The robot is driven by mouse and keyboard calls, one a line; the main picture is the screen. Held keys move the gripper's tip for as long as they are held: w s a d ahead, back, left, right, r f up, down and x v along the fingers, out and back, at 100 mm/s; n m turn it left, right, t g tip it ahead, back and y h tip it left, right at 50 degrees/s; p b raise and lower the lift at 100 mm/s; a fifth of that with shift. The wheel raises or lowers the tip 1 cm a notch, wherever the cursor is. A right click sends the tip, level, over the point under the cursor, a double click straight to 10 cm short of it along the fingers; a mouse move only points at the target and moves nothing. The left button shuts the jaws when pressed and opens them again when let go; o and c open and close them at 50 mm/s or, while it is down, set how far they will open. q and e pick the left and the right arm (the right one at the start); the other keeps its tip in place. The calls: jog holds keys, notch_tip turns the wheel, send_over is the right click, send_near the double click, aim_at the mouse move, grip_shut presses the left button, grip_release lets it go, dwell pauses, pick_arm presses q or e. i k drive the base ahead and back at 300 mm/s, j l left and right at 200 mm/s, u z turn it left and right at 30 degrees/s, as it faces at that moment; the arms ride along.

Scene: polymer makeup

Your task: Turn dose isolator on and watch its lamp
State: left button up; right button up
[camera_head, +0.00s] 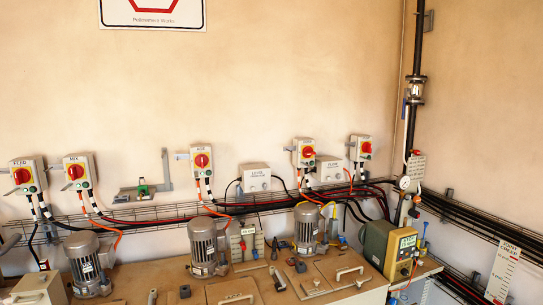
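Several grey isolator boxes with red rotary knobs on yellow plates are fixed along the wall. The leftmost reads FEED (27,173) and the second reads MIX (79,171). A middle one (202,160), one further right (304,153) and the rightmost one (361,148) have labels too small to read surely, so I cannot tell which is the dose isolator. Small light spots show below some knobs, but I cannot tell whether any lamp is lit. Neither of my grippers is in view.
Grey motors (86,264) stand on the bench below the isolators. A yellow-green pump unit (388,247) stands at the right. Black and orange cables and a wire tray run along the wall under the boxes. Loose parts lie on the bench (130,283).

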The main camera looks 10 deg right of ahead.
aim_at(308, 152)
jog(key=i+l+u, duration=0.15)
jog(key=l+u, duration=0.15)
jog(key=u, duration=0.15)
jog(key=i+l+u, duration=0.1)
jog(key=l+u, duration=0.55)
jog(key=u, duration=0.2)
